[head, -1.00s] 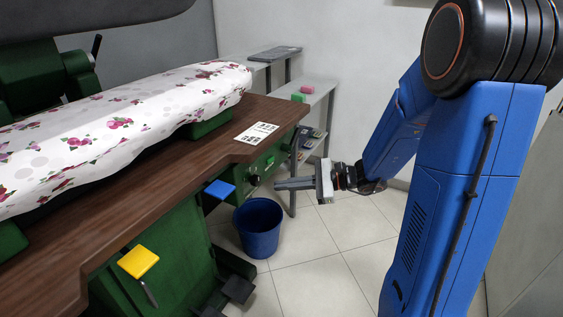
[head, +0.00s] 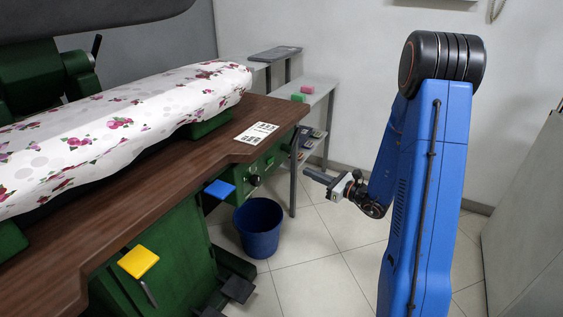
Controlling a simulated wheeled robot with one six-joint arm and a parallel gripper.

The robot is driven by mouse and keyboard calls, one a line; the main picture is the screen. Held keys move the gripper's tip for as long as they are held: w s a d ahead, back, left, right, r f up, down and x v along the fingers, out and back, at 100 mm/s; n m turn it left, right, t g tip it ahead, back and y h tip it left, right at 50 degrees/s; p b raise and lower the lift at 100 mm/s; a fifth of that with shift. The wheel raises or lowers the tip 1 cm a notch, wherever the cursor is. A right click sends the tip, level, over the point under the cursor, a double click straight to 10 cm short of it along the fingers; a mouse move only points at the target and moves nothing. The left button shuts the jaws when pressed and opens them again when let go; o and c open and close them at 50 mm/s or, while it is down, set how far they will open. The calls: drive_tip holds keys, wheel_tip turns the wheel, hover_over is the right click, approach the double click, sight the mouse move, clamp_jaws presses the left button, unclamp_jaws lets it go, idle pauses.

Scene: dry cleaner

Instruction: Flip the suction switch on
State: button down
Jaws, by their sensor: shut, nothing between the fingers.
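A green control panel (head: 268,160) sits under the right end of the brown table. A dark round knob (head: 254,180) is on it, with small details too tiny to make out. I cannot tell which part is the suction switch. My gripper (head: 310,173) is shut and empty, in the air to the right of the panel and apart from it. Its fingers point left.
The brown table (head: 150,213) bears a floral padded board (head: 110,123) and a printed card (head: 257,132). A yellow pad (head: 138,261) and a blue pad (head: 219,189) stick out at its front. A blue bucket (head: 258,228) stands on the floor below the panel. A grey shelf (head: 322,88) stands behind.

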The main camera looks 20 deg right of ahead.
sight(272, 156)
drive_tip(key=shift+a, duration=0.1)
drive_tip(key=x, duration=1.4)
drive_tip(key=shift+w+n+g+y, duration=0.25)
drive_tip(key=shift+n+g+y, duration=0.05)
drive_tip(key=shift+y, duration=0.1)
drive_tip(key=shift+a, duration=0.1)
drive_tip(key=s+d, duration=0.8)
drive_tip(key=d, duration=0.3)
drive_tip(key=shift+s+d, duration=0.15)
drive_tip(key=shift+d, duration=0.05)
